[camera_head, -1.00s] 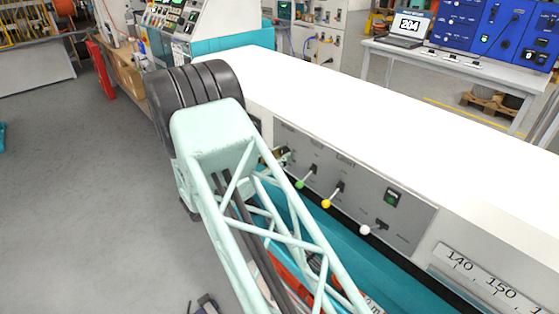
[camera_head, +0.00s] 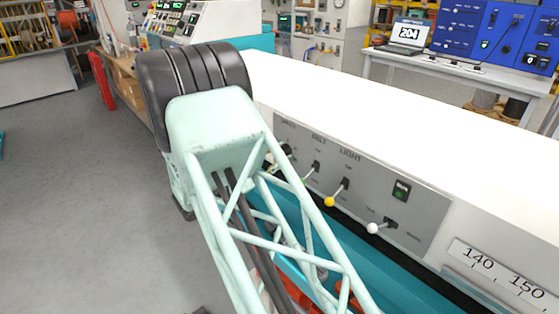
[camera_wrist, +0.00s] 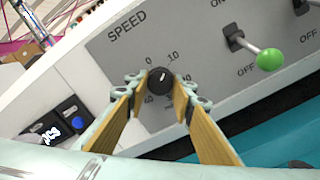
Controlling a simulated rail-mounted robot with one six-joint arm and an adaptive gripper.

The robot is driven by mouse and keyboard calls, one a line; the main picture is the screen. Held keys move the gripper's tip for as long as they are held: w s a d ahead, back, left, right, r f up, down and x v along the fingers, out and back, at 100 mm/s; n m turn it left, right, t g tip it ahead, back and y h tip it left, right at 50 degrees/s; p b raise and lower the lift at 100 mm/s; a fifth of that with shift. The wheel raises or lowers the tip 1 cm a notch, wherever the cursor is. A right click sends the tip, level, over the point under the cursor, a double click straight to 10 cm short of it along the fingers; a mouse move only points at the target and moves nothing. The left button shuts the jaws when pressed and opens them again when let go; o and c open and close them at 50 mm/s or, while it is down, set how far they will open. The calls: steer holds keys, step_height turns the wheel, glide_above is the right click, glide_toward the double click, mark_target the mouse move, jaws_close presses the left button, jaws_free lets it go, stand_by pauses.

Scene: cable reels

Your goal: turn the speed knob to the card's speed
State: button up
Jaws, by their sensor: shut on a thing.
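The black speed knob (camera_wrist: 160,86) sits on the grey panel under the word SPEED in the wrist view. Its white mark points up and slightly right, between the printed 0 and 10. A printed 60 shows at lower left; other numbers are hidden by my fingers. My gripper (camera_wrist: 158,88) is shut on the knob, with one wood-coloured finger on each side of it. In the head view, my arm covers much of the panel's left end around the knob. I cannot make out a card showing a speed in either view.
A green-tipped lever (camera_wrist: 270,59) stands close right of the knob. A yellow-tipped lever (camera_head: 330,201) and a white-tipped lever (camera_head: 373,228) stick out farther right. The white top (camera_head: 380,120) above the panel is clear. A laptop (camera_head: 409,33) reading 204 stands on a back table.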

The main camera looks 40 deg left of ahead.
steer(key=shift+f+m+b, duration=0.1)
steer(key=shift+m+b, duration=0.4)
steer(key=shift+m, duration=0.1)
steer(key=o, duration=0.9)
steer(key=shift+s, duration=0.1)
steer(key=shift+s+a+f, duration=0.1)
steer(key=shift+s+a, duration=0.25)
steer(key=shift+s, duration=1.6)
steer(key=shift+s+a+r, duration=0.1)
steer(key=shift+s+a, duration=0.2)
steer(key=shift+s, duration=1.65)
steer(key=shift+s+a+f, duration=0.1)
steer(key=shift+s+a, duration=0.25)
steer(key=shift+s, duration=1.6)
